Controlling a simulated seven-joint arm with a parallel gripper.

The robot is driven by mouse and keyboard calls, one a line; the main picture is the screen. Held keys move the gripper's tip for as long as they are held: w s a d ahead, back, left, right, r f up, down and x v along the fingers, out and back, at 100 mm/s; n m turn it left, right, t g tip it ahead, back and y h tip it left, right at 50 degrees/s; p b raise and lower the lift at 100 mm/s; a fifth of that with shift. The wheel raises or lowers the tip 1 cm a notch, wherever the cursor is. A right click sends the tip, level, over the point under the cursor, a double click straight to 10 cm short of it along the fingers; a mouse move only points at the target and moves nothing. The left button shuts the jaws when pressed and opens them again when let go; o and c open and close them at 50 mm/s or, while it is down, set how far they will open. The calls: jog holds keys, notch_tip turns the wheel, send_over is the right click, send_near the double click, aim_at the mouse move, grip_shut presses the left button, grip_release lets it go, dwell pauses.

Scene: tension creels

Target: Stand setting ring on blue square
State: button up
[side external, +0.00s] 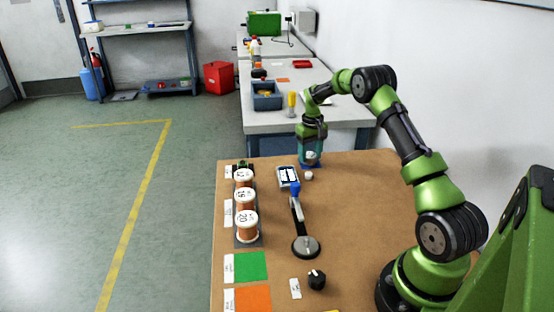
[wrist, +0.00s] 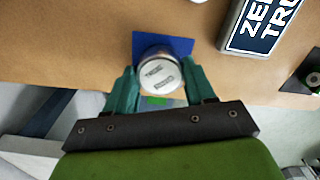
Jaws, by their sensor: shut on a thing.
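The setting ring (wrist: 158,70) is a short, round silver piece with small lettering on its top face. In the wrist view my gripper (wrist: 159,68) has one finger on each side of it and is shut on it. The blue square (wrist: 178,44) lies under and around the ring in that view; my gripper hides its near part. In the side view my gripper (side external: 311,152) points down over the blue square (side external: 309,166) at the board's far edge. I cannot tell whether the ring touches the square.
A blue-headed arm on a round dark base (side external: 306,247) stands mid-board. Three copper spools (side external: 246,226) stand left, with green (side external: 252,266) and orange squares nearer. Board right of centre is clear.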

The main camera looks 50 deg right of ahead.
jog(key=shift+f, duration=0.1)
jog(key=o, duration=1.2)
